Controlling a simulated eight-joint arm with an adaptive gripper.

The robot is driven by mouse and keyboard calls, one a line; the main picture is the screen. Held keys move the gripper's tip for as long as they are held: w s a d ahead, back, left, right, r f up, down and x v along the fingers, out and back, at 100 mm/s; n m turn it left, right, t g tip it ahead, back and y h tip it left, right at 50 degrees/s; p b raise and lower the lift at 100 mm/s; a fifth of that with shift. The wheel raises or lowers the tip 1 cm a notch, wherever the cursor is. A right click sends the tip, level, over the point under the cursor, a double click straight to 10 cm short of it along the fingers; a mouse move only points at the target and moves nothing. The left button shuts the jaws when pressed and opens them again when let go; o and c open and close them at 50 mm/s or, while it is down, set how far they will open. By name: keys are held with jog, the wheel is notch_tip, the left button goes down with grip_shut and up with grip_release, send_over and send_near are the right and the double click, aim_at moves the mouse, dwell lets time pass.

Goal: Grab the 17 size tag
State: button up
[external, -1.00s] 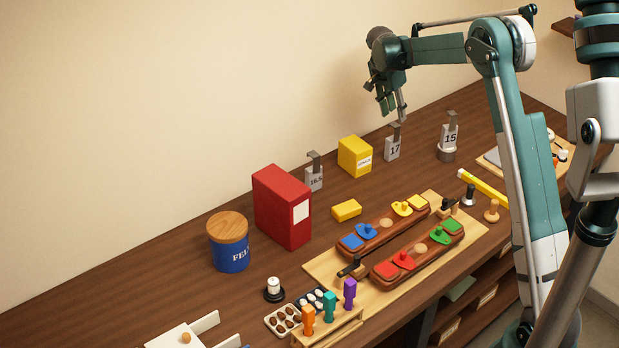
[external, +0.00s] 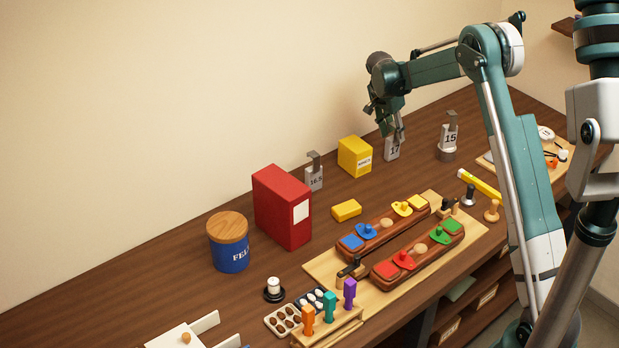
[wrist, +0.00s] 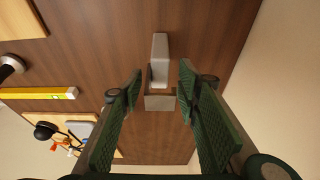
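The 17 size tag (external: 392,152) is a light grey plate with a black number, standing upright near the back of the table. My gripper (external: 389,128) is right above it in the external view, and its fingers hide the tag's upper part. In the wrist view, the tag's grey metal top (wrist: 159,75) lies between my two green padded fingers (wrist: 160,92). The fingers are open, with a gap on each side of the tag. The number does not show in the wrist view.
The 15 tag (external: 450,138) stands to the right on a grey round base, and the 16.5 tag (external: 314,178) to the left. A yellow box (external: 355,157) is close on the left. A yellow level (external: 480,184) lies to the right. The wall is close behind.

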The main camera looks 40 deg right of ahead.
aim_at(396, 144)
jog(key=shift+d+f, duration=0.2)
jog(key=shift+f, duration=0.45)
jog(key=shift+f, duration=0.1)
jog(key=shift+x, duration=2.5)
jog(key=c, duration=1)
jog(key=shift+r, duration=5.05)
